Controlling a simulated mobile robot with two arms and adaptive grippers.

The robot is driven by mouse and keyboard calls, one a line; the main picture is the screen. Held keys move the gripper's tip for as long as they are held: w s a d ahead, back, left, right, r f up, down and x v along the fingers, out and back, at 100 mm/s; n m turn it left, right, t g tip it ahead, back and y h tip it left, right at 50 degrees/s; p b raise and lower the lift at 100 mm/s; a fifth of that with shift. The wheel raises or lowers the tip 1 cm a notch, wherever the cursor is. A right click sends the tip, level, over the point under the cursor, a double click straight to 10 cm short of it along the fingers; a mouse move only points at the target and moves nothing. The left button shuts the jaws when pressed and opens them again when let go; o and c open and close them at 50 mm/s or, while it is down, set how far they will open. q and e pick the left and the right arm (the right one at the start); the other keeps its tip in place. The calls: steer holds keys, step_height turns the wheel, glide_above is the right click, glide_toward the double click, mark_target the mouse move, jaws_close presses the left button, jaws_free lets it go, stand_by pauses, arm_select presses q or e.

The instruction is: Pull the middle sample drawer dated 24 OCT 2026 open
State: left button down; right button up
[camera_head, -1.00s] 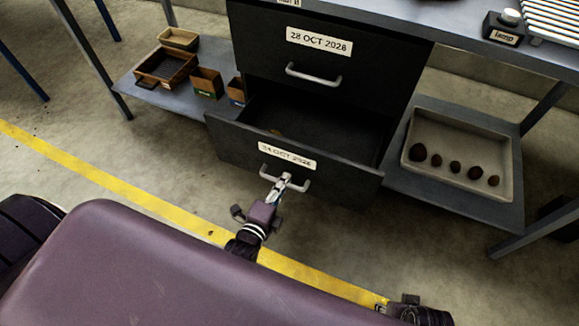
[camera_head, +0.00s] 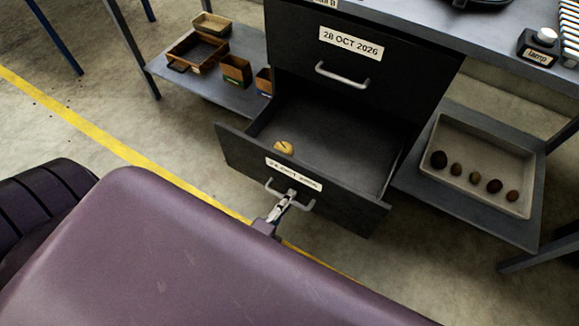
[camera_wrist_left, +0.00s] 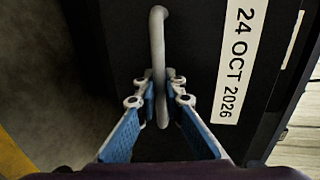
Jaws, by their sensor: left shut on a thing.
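The dark drawer (camera_head: 340,208) with the white date label stands pulled well out of the cabinet. In the left wrist view its label (camera_wrist_left: 238,62) reads 24 OCT 2026. A yellowish potato (camera_head: 284,148) lies inside near the drawer front. My left gripper (camera_head: 287,199) is shut on the drawer's light bar handle (camera_head: 305,205). The left wrist view shows the fingers (camera_wrist_left: 160,100) on both sides of the handle (camera_wrist_left: 158,45). My right gripper is not in view.
Above is a shut drawer labelled 28 OCT 2026 (camera_head: 351,42). A tray of dark potatoes (camera_head: 449,128) is on the right shelf. Small boxes (camera_head: 236,70) stand on the left shelf. My purple body fills the foreground, close to the drawer front.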

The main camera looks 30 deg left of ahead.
arm_select(q)
steer(key=c, duration=2.3)
jaws_free()
steer(key=v, duration=1.2)
steer(key=shift+d, duration=0.1)
